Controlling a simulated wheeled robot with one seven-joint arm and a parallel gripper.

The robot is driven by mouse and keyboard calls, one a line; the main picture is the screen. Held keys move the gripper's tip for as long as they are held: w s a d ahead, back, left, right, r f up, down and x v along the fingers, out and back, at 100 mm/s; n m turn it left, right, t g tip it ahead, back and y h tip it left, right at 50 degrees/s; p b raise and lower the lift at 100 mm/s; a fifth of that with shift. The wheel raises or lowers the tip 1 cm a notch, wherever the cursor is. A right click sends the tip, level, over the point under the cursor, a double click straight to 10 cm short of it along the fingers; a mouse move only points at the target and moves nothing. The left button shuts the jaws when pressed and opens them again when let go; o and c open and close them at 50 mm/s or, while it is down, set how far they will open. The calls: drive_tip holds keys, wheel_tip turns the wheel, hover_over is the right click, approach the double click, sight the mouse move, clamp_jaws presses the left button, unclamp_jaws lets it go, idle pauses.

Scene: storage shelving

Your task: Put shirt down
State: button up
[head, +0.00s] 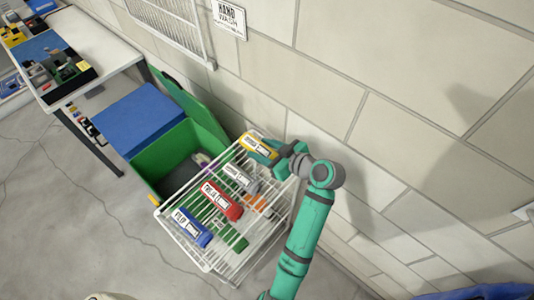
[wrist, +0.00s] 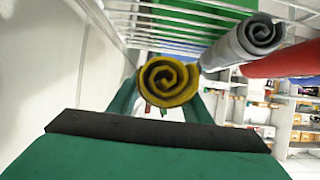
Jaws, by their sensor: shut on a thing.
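A yellow rolled shirt (head: 259,147) with a white label is at the far end of the wire rack (head: 214,262), by the wall. My gripper (head: 283,158) is shut on its near end. In the wrist view, the spiral end of the yellow shirt (wrist: 168,80) shows between the fingers (wrist: 165,100). I cannot tell whether the shirt touches the rack. A grey rolled shirt (head: 240,178), a red one (head: 221,200) and a blue one (head: 192,228) lie in a row on the rack. The grey roll (wrist: 245,42) is just right of the yellow one in the wrist view.
Green items show through the lower wires of the rack. A green bin (head: 170,160) with a blue lid stands behind it. The block wall (head: 340,90) is close on the right. A table (head: 95,50) with trays stands at the upper left.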

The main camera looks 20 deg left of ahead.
drive_tip(key=shift+w+d+f, duration=0.15)
drive_tip(key=shift+w+f, duration=0.3)
drive_tip(key=shift+f, duration=0.1)
drive_tip(key=shift+w+d+f, duration=0.15)
drive_tip(key=shift+w+f, duration=0.3)
drive_tip(key=shift+f, duration=0.1)
drive_tip(key=shift+w+d+f, duration=0.1)
drive_tip(key=shift+w+f, duration=0.05)
drive_tip(key=shift+f, duration=0.7)
drive_tip(key=shift+w+f, duration=0.1)
drive_tip(key=shift+f, duration=0.75)
drive_tip(key=shift+f, duration=0.15)
drive_tip(key=o, duration=1.1)
drive_tip(key=shift+o, duration=0.2)
